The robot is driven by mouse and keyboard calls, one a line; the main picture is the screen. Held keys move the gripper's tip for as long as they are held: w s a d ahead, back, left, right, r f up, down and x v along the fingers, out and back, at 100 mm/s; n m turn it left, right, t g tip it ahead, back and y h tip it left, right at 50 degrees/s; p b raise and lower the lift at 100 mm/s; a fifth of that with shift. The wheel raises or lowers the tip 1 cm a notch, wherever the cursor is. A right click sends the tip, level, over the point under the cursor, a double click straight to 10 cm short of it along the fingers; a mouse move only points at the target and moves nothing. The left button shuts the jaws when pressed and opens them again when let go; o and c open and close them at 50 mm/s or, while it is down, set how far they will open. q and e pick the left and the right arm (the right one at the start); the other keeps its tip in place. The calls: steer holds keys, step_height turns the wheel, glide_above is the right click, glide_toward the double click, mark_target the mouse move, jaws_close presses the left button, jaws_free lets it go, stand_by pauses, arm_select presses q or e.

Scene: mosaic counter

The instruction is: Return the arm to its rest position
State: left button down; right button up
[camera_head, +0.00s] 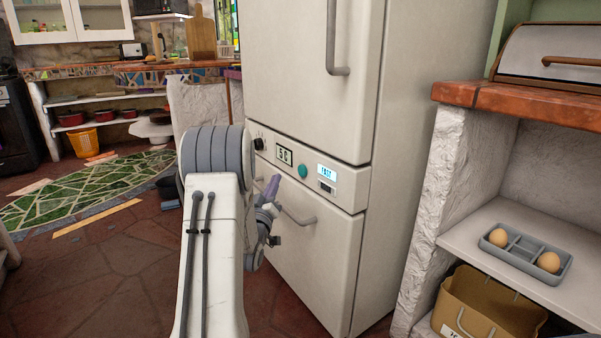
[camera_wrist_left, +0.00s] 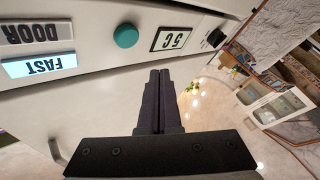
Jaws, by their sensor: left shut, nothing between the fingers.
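My left arm (camera_head: 215,240) reaches up in front of the white fridge (camera_head: 300,70) in the head view. My left gripper (camera_head: 272,187) is close to the fridge's lower door and control panel, near the lower handle (camera_head: 300,217). I cannot tell whether it touches the fridge. In the left wrist view the two dark fingers (camera_wrist_left: 160,75) lie together with nothing between them. The panel's teal button (camera_wrist_left: 125,36) and "5C" display (camera_wrist_left: 172,39) show beyond them. Both fridge doors look shut. My right gripper is not in view.
A shelf unit (camera_head: 480,245) at right holds a grey egg tray (camera_head: 522,266) with two eggs, above a yellow bin (camera_head: 488,308). A green patterned rug (camera_head: 85,195) lies at left. Open stone floor (camera_head: 110,270) shows left of my arm.

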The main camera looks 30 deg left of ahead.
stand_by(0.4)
